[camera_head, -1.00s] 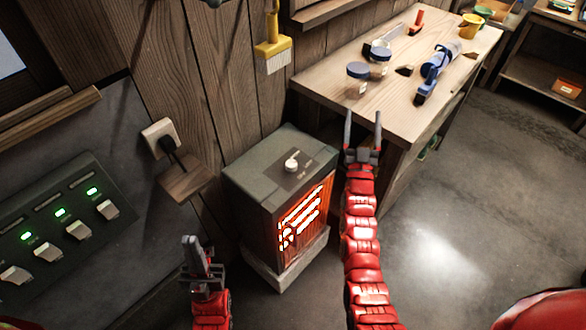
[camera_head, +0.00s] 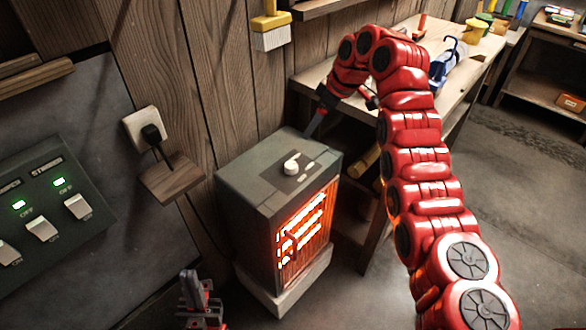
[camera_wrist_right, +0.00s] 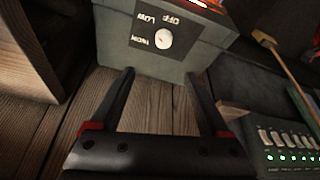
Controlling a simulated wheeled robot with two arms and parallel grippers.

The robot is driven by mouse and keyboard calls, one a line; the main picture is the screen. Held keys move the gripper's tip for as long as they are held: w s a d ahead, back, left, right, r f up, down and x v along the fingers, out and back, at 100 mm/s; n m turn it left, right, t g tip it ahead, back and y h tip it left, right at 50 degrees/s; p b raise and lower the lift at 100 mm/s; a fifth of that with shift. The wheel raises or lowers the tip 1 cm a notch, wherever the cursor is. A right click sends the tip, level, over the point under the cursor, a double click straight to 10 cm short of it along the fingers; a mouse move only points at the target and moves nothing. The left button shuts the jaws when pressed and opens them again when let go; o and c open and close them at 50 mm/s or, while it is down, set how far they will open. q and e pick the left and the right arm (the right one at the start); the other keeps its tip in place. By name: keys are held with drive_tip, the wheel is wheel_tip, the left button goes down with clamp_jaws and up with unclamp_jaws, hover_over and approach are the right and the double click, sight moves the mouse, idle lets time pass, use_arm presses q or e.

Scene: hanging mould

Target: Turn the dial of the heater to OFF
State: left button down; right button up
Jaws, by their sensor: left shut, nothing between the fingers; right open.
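The heater (camera_head: 250,190) is a dark grey box with glowing orange bars on its front. Its white dial (camera_head: 291,166) sits on top and also shows in the right wrist view (camera_wrist_right: 164,39), beside upside-down OFF, LOW and HIGH labels. Which label the dial points to is hard to tell. My right gripper (camera_head: 313,128) is bent down behind the heater's back right corner. In the wrist view my right gripper (camera_wrist_right: 160,73) is open and empty, its fingers pointing toward the dial, apart from it.
A wooden workbench (camera_head: 310,80) with tools stands behind my right arm. A plug in a socket (camera_head: 148,130) is on the wall at left, above a small wooden shelf (camera_head: 172,178). A switch panel (camera_head: 45,215) is further left. Open floor lies to the right.

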approach(291, 164)
drive_tip(key=x, duration=0.8)
drive_tip(key=shift+f+p, duration=0.3)
drive_tip(key=shift+p, duration=0.1)
clamp_jaws()
